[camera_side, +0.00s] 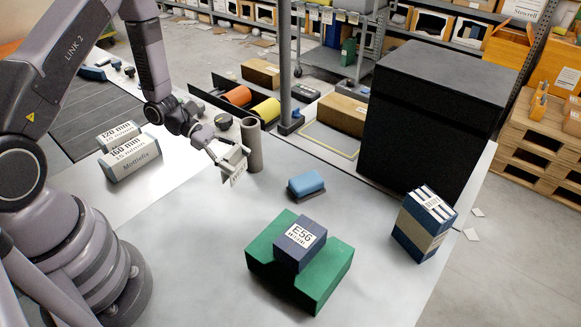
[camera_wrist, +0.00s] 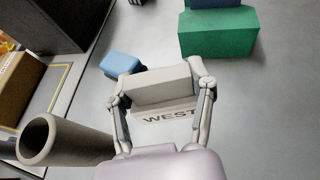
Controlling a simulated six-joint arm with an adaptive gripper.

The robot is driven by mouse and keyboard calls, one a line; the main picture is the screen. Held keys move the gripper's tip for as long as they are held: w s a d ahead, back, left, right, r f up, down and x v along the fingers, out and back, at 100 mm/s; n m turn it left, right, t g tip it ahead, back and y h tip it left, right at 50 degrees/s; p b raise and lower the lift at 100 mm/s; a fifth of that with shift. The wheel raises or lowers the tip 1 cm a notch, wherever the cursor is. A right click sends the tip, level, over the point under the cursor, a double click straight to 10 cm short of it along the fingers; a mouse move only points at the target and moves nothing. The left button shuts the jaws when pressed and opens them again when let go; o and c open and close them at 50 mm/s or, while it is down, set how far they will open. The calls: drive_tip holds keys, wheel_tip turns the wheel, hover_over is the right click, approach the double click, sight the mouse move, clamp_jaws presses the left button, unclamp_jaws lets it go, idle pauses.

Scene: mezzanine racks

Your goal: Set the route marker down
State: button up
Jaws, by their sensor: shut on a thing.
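The route marker (camera_wrist: 160,88) is a pale block with a white face lettered "WEST" in the wrist view. My gripper (camera_wrist: 160,95) is shut on it, one finger at each end. In the side view my gripper (camera_side: 229,152) holds the marker (camera_side: 234,172) tilted, beside a grey upright tube (camera_side: 252,146). The marker looks raised above the pale table (camera_side: 190,230); the exact gap to the surface is unclear. I cannot tell whether the marker touches the tube in the side view; in the wrist view they are apart.
A blue rounded block (camera_side: 306,184) lies right of the tube. A green block (camera_side: 325,275) carries a dark blue block (camera_side: 299,243) labelled "E56". A blue-and-tan box (camera_side: 425,224) and a large black case (camera_side: 435,125) stand further right. Labelled grey boxes (camera_side: 131,163) sit at left. Bare table lies in front.

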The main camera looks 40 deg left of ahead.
drive_tip(key=s+a+f+n+t, duration=0.1)
drive_tip(key=s+a, duration=0.4)
drive_tip(key=a, duration=0.1)
drive_tip(key=shift+t, duration=0.4)
wheel_tip(320, 180, down, 8)
drive_tip(key=shift+d+r, duration=0.1)
drive_tip(key=shift+r, duration=0.15)
drive_tip(key=shift+f, duration=0.1)
drive_tip(key=o, duration=1)
